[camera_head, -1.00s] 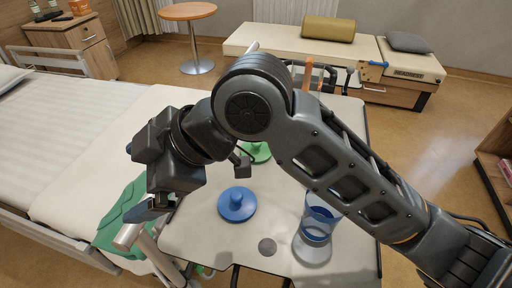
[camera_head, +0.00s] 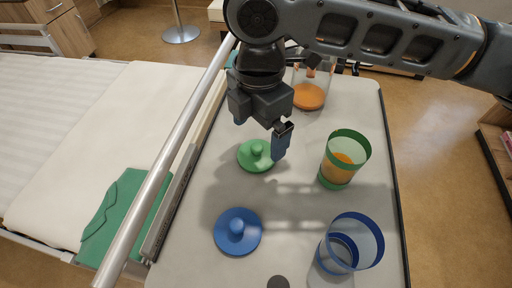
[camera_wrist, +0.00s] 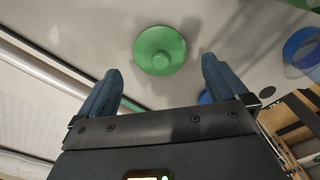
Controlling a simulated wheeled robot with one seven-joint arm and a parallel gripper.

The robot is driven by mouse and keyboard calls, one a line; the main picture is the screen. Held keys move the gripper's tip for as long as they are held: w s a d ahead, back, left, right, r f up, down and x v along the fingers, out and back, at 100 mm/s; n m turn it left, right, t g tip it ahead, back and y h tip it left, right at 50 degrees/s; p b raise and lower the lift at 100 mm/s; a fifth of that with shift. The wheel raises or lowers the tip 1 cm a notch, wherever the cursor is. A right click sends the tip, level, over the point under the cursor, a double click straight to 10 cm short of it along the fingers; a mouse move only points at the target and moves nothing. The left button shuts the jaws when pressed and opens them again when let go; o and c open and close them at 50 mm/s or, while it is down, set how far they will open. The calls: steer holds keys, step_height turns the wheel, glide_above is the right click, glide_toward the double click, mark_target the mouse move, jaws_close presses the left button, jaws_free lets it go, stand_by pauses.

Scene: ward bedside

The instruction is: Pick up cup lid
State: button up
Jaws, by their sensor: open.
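Two round lids with knobs lie flat on the overbed table: a green lid (camera_head: 256,157) and, nearer the front, a blue lid (camera_head: 237,233). My gripper (camera_wrist: 161,68) is open and empty, pointing down above the table by the green lid. In the wrist view the green lid (camera_wrist: 160,50) shows between and just beyond the fingertips, with no contact visible. The blue lid is mostly hidden behind the right finger there. A green-rimmed clear cup (camera_head: 345,160) with orange contents stands right of the green lid. A blue-rimmed clear cup (camera_head: 350,245) stands at the front right.
A clear container with orange contents (camera_head: 309,96) stands at the table's back, close to my arm. A metal rail (camera_head: 172,160) runs along the left beside the bed (camera_head: 70,130) and a green cloth (camera_head: 122,215). A small grey disc (camera_head: 278,282) is at the front.

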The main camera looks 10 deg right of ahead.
mark_target(258, 146)
step_height(258, 146, down, 5)
steer(key=shift+f, duration=0.1)
stand_by(0.3)
